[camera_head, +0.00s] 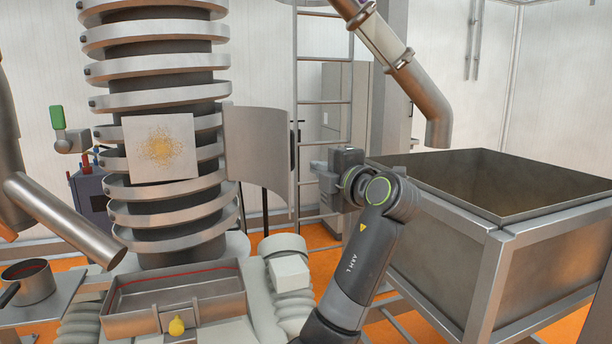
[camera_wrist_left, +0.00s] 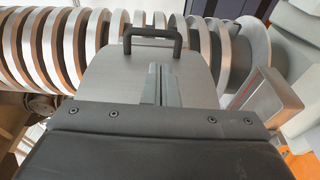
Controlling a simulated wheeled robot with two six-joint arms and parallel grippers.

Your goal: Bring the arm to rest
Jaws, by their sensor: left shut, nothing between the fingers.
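My left gripper (camera_head: 316,168) is at the middle of the head view, with my dark arm reaching up to it from the bottom. It is shut and empty. It is close to the outer side of an open curved metal door (camera_head: 258,150) on the spiral column. In the left wrist view the closed fingers (camera_wrist_left: 160,84) lie in front of the door's plate (camera_wrist_left: 105,75). The door's dark handle (camera_wrist_left: 153,36) is beyond the fingertips, apparently not held. My right gripper is not in view.
The ribbed spiral column (camera_head: 160,215) stands at left with a speckled white panel (camera_head: 160,147). A large metal bin (camera_head: 420,255) stands right of my arm, under an angled pipe (camera_head: 410,75). A ladder (camera_head: 325,101) is behind. A tray (camera_head: 180,312) and pot (camera_head: 30,284) are lower left.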

